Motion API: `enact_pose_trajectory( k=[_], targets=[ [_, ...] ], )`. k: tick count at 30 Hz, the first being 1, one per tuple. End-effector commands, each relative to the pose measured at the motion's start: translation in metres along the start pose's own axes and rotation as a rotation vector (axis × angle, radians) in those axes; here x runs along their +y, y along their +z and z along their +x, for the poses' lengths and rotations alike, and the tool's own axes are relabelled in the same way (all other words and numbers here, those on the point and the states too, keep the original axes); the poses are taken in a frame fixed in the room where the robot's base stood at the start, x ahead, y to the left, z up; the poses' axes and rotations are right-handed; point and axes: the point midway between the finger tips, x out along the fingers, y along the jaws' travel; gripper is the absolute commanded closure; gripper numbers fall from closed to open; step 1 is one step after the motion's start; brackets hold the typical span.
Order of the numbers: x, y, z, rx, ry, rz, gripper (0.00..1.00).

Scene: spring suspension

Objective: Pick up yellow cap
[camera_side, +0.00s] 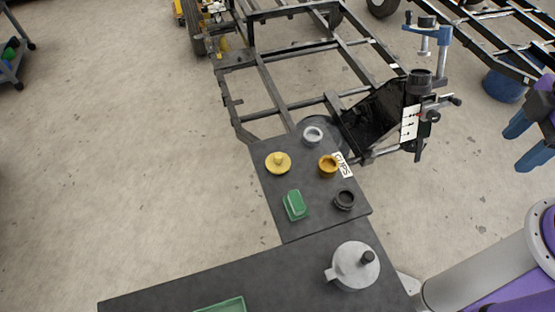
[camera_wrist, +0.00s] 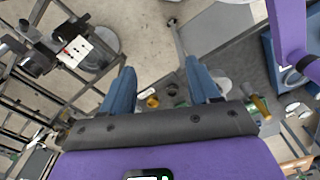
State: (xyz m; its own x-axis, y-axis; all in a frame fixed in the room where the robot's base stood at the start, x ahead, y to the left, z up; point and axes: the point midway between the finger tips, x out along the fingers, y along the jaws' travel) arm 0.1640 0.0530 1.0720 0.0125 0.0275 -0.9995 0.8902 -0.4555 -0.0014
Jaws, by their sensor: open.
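Two yellow parts lie on the dark tabletop (camera_side: 262,262) in the side view. One is a flat yellow disc with a knob (camera_side: 278,162) at the left. The other is a darker, orange-yellow round cap (camera_side: 328,166) beside a white label reading "CAPS" (camera_side: 343,165). I cannot tell for certain which the task means. A small yellow part (camera_wrist: 152,101) shows between my fingers in the wrist view. My gripper (camera_side: 515,150) is open and empty at the right edge of the side view, well away from the parts; its blue fingers also show in the wrist view (camera_wrist: 160,66).
A silver ring (camera_side: 313,134), a green block (camera_side: 295,205) and a black ring (camera_side: 344,200) lie near the yellow parts. A grey lidded pot (camera_side: 354,266) stands nearer. A vehicle frame (camera_side: 290,105) and a black-and-blue clamp stand (camera_side: 420,90) rise behind.

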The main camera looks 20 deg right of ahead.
Motion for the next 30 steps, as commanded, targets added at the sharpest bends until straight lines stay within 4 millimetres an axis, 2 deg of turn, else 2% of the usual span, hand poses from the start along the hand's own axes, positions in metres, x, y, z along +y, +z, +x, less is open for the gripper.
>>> enact_pose_trajectory(
  k=[8,9,20,26,30],
  targets=[
    [0.000,0.000,0.000,0.000,0.000,0.000,0.39],
    [0.000,0.000,0.000,0.000,0.000,0.000,0.47],
    [0.003,-0.001,0.003,-0.023,0.019,-0.022,0.47],
    [0.030,-0.013,0.024,-0.195,0.194,-0.232,0.47],
    [0.055,-0.036,0.039,-0.348,0.388,-0.470,0.47]
  ],
)
